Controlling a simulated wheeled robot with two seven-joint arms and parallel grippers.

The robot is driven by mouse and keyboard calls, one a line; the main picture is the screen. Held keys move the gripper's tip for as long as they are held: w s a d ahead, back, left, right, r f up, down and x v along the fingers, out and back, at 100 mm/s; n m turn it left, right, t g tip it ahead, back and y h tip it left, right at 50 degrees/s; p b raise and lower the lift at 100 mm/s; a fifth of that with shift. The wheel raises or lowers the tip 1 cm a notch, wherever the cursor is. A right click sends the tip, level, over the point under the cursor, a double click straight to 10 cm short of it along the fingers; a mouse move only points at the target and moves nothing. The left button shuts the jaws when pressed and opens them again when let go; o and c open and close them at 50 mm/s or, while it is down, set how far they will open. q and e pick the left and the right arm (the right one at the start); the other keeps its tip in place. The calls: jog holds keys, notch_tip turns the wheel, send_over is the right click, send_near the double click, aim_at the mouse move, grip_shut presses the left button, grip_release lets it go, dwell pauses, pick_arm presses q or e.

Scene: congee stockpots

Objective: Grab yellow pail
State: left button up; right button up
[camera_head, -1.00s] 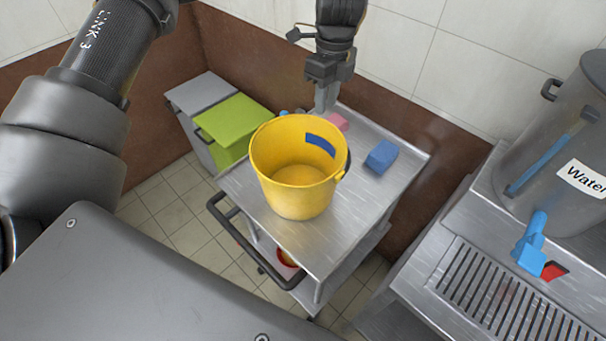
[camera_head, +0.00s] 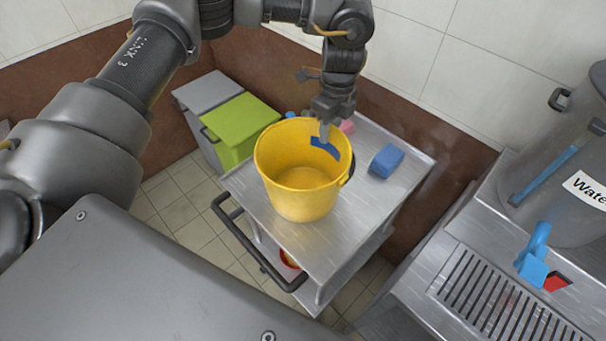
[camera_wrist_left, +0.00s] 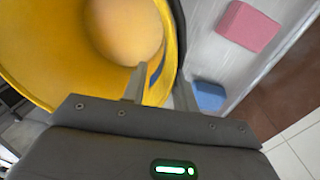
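The yellow pail (camera_head: 298,195) stands upright and empty on the metal cart, with a blue patch inside its far wall. My left gripper (camera_head: 325,130) points down at the pail's far right rim. In the left wrist view the pail (camera_wrist_left: 35,50) fills the upper left. There the left gripper's two fingers (camera_wrist_left: 160,88) are apart, one over the inside of the pail and one outside, with the rim between them. Whether they touch the wall I cannot tell. My right gripper is not in view.
The metal cart (camera_head: 345,235) also holds a blue sponge (camera_head: 386,160) and a pink sponge (camera_head: 347,126) near the pail. A green-lidded bin (camera_head: 240,120) stands left. A counter with a drain grate (camera_head: 500,300) and a large water pot (camera_head: 570,160) are at the right.

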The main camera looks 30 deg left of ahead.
aim_at(328, 147)
pick_arm(q)
notch_tip(328, 147, down, 4)
jog(key=shift+w+a+r+p, duration=0.15)
jog(key=shift+r+p, duration=0.1)
jog(key=shift+p, duration=0.25)
grip_shut()
dwell(1.1)
